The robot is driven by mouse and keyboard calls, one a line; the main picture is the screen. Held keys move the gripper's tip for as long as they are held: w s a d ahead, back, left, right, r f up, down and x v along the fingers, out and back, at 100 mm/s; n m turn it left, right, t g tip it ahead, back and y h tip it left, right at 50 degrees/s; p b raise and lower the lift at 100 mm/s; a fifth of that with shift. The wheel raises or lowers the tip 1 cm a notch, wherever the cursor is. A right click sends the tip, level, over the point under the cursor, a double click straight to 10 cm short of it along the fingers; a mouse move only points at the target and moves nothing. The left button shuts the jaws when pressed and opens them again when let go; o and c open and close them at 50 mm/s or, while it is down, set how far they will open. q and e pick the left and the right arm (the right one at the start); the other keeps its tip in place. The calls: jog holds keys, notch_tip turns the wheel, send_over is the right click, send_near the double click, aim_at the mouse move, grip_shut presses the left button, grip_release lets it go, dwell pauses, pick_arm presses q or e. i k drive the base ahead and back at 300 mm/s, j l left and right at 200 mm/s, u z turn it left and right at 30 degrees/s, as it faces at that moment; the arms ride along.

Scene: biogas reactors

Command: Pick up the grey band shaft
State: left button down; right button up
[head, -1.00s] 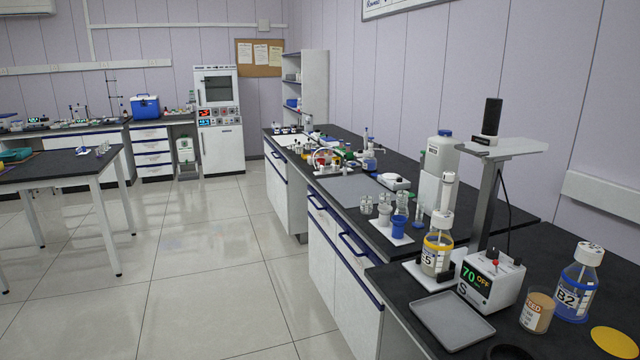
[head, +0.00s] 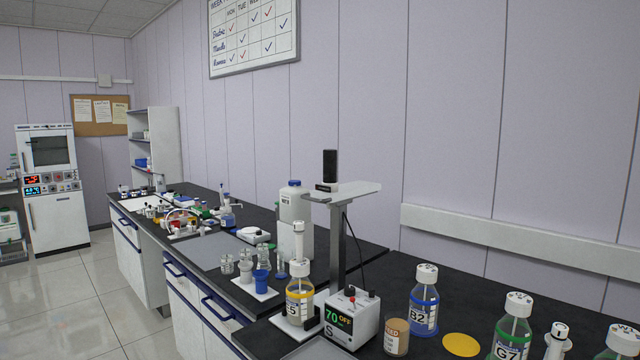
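I cannot make out a shaft with a grey band in the head view. A bottle with a yellow band (head: 300,305) stands on the right bench, with a tall white part (head: 298,242) rising from its top. Beside it, a grey stand (head: 338,245) carries a black cylinder (head: 330,165) on its top plate. No shaft is seen hanging from that plate. Neither of my grippers is in view.
The dark bench (head: 395,270) runs along the wall. A control box reading 70 OFF (head: 352,318), a tan jar (head: 396,337), a blue-banded bottle (head: 424,302), a yellow disc (head: 461,344) and a green-banded bottle (head: 512,328) stand near. Open floor (head: 95,300) lies left.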

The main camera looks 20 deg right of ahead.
aim_at(299, 239)
jog(key=z, duration=2)
jog(key=j+u, duration=0.1)
jog(key=u, duration=0.3)
jog(key=k+j+u, duration=0.1)
jog(key=u, duration=0.3)
jog(key=j+u, duration=0.15)
jog(key=u, duration=0.2)
jog(key=i+j+u, duration=0.25)
jog(key=i+j, duration=0.15)
jog(key=i, duration=0.1)
